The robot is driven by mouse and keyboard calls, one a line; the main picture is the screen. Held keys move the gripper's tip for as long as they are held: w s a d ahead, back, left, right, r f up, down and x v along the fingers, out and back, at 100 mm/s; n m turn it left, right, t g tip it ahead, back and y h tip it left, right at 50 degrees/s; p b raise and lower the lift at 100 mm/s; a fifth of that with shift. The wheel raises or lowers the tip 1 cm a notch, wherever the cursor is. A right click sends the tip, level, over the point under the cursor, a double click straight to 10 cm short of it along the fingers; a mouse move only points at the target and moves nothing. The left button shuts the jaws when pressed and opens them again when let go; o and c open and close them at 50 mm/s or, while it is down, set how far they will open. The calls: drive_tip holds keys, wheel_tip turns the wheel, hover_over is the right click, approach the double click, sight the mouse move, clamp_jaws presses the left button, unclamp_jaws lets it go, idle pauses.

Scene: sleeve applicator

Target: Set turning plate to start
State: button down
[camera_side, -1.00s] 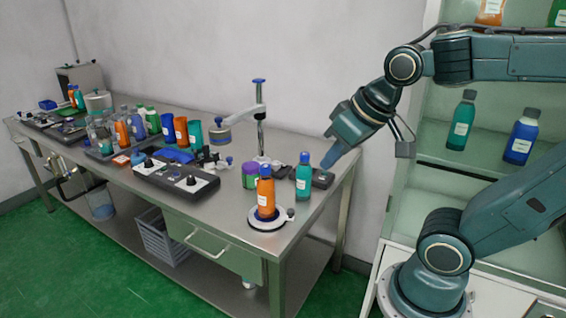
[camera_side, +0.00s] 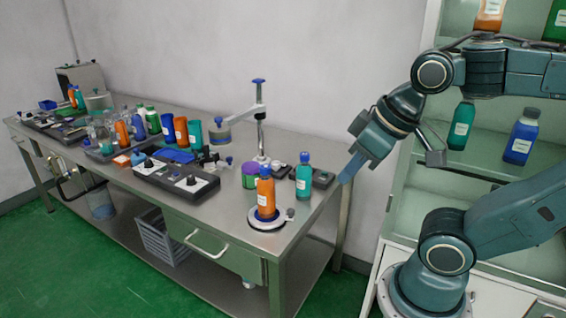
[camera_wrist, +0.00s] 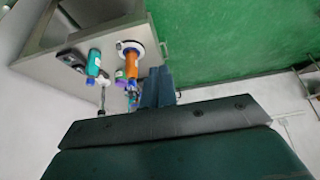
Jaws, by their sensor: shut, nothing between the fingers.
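The turning plate (camera_side: 254,222) is a round white disc with a dark ring near the table's right front corner. An orange bottle (camera_side: 265,196) with a blue cap stands upright on it. A small knob (camera_side: 290,213) sits at the plate's right edge. In the wrist view the plate (camera_wrist: 126,46) shows at the upper middle with the orange bottle (camera_wrist: 132,66) on it. My gripper (camera_side: 344,180) is shut and empty, above the table's right end, apart from the plate and bottles. Its fingers also show in the wrist view (camera_wrist: 157,84).
A teal bottle (camera_side: 303,180) stands right of the plate, by a dark control box (camera_side: 322,178). A purple-green jar (camera_side: 250,176) and a post with an arm (camera_side: 261,120) stand behind. Several bottles and trays fill the table's left. A shelf cabinet (camera_side: 480,175) stands at right.

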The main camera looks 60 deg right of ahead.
idle(0.4)
drive_tip(key=c, duration=1.3)
unclamp_jaws()
drive_tip(key=shift+w, duration=0.15)
drive_tip(key=shift+c, duration=0.2)
drive_tip(key=shift+o, duration=0.5)
drive_tip(key=shift+w+d+r, duration=0.1)
drive_tip(key=shift+w+d, duration=0.15)
drive_tip(key=shift+w, duration=0.3)
drive_tip(key=m+g, duration=0.5)
drive_tip(key=g, duration=0.1)
hover_over(291, 210)
wheel_tip(291, 210, down, 15)
drive_tip(key=shift+s+a, duration=0.1)
drive_tip(key=shift+f, duration=6.95)
